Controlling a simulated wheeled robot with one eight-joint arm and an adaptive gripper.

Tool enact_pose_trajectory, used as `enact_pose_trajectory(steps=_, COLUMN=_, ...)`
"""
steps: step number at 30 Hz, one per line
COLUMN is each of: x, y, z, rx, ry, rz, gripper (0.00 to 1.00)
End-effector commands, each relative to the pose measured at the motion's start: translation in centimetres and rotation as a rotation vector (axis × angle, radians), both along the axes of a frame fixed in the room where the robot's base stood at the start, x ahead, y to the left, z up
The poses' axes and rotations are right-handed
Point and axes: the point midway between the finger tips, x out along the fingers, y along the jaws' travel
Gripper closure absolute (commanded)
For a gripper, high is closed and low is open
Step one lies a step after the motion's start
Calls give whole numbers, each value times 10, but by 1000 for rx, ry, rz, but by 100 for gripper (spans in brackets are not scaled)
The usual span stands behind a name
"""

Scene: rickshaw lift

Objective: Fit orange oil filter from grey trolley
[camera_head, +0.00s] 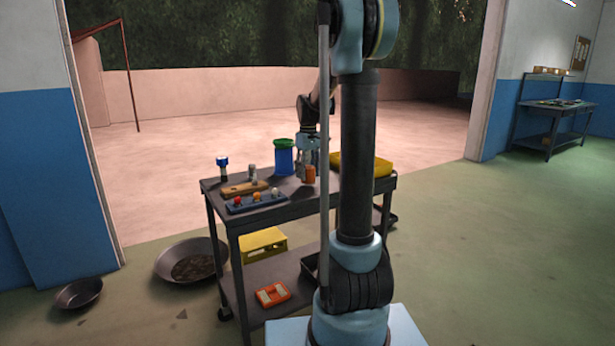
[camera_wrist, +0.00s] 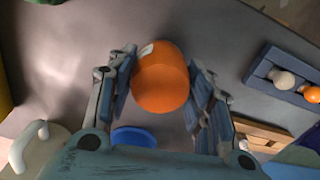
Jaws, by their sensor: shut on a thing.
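The orange oil filter (camera_wrist: 162,78) is a small orange cylinder between the two fingers of my gripper (camera_wrist: 163,85) in the wrist view. Both fingers lie against its sides. In the head view the filter (camera_head: 309,174) is at the top of the grey trolley (camera_head: 297,208), with my gripper (camera_head: 308,158) above it. The trolley's grey top (camera_wrist: 230,45) fills most of the wrist view behind the filter. I cannot tell whether the filter touches the trolley top.
Lower down are a yellow crate (camera_head: 263,243) and an orange box (camera_head: 273,294). Pans (camera_head: 190,262) lie on the floor.

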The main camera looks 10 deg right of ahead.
Motion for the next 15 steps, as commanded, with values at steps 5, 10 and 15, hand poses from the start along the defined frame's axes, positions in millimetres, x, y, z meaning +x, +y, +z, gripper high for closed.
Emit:
enact_pose_trajectory(steps=5, x=0, y=0, z=9, rx=0, ry=0, rz=0, gripper=82)
enact_pose_trajectory(steps=10, x=0, y=0, z=17, rx=0, ry=0, rz=0, gripper=82)
enact_pose_trajectory(steps=15, x=0, y=0, z=25, rx=0, ry=0, rz=0, gripper=82)
